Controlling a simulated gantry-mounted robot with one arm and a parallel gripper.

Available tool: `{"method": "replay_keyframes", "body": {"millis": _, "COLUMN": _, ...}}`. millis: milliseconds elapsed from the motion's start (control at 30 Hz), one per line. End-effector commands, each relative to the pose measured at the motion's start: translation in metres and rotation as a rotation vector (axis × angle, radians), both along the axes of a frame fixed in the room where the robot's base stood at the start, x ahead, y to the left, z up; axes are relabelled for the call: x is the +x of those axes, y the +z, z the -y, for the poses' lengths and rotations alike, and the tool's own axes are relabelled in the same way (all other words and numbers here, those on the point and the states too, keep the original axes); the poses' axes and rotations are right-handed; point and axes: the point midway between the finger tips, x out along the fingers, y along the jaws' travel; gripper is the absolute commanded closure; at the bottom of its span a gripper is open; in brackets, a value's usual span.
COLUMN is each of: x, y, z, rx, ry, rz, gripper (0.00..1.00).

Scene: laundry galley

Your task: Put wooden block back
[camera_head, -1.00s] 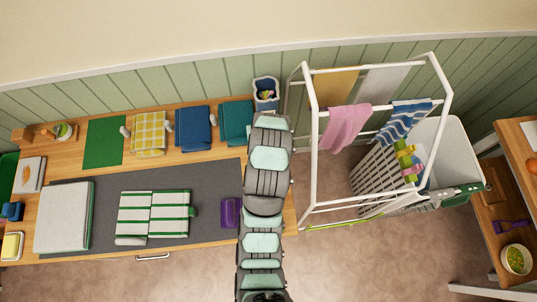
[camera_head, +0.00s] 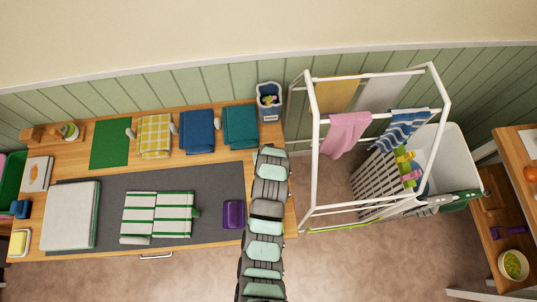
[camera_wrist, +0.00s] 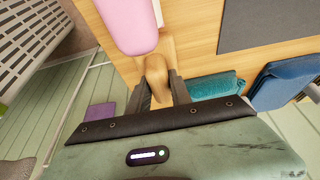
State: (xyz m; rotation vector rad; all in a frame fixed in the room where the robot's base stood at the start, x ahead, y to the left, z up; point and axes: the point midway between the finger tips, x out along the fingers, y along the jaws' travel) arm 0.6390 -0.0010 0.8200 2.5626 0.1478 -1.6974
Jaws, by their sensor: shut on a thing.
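The wooden block (camera_wrist: 155,68) is a rounded tan-brown piece in the wrist view. My gripper (camera_wrist: 158,79) is shut on it, with one dark finger on each side. The held block is above or beside the right end of the wooden worktop (camera_wrist: 198,50); its exact height is unclear. A rounded pink shape (camera_wrist: 133,22) lies just beyond the block, and I cannot tell whether the two touch. In the head view my arm hides the gripper and block near the worktop's right end.
A teal folded towel (camera_head: 240,127) and blue one (camera_head: 200,132) lie along the worktop's back. A purple tray (camera_head: 233,214) sits at the grey mat's right end. The white drying rack (camera_head: 314,165) and laundry basket (camera_head: 468,163) stand to the right.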

Motion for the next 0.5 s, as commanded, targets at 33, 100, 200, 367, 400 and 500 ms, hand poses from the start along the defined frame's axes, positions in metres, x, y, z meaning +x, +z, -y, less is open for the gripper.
{"method": "replay_keyframes", "body": {"millis": 33, "x": -0.0002, "y": -0.0009, "z": -0.0001, "rx": 0.0, "ry": 0.0, "rz": -0.001, "gripper": 1.0}}
{"method": "replay_keyframes", "body": {"millis": 100, "x": 0.0001, "y": -0.0008, "z": -0.0001, "rx": 0.0, "ry": 0.0, "rz": 0.0, "gripper": 1.0}}
{"method": "replay_keyframes", "body": {"millis": 200, "x": 0.0002, "y": -0.0007, "z": -0.0001, "rx": 0.0, "ry": 0.0, "rz": 0.001, "gripper": 1.0}}
{"method": "replay_keyframes", "body": {"millis": 367, "x": -0.0001, "y": -0.0049, "z": -0.0002, "rx": -0.001, "ry": 0.001, "rz": -0.001, "gripper": 0.74}}
{"method": "replay_keyframes", "body": {"millis": 400, "x": -0.0001, "y": -0.0041, "z": -0.0002, "rx": 0.0, "ry": 0.0, "rz": -0.001, "gripper": 0.71}}
{"method": "replay_keyframes", "body": {"millis": 500, "x": -0.0001, "y": -0.0038, "z": -0.0002, "rx": 0.0, "ry": 0.0, "rz": 0.0, "gripper": 0.63}}
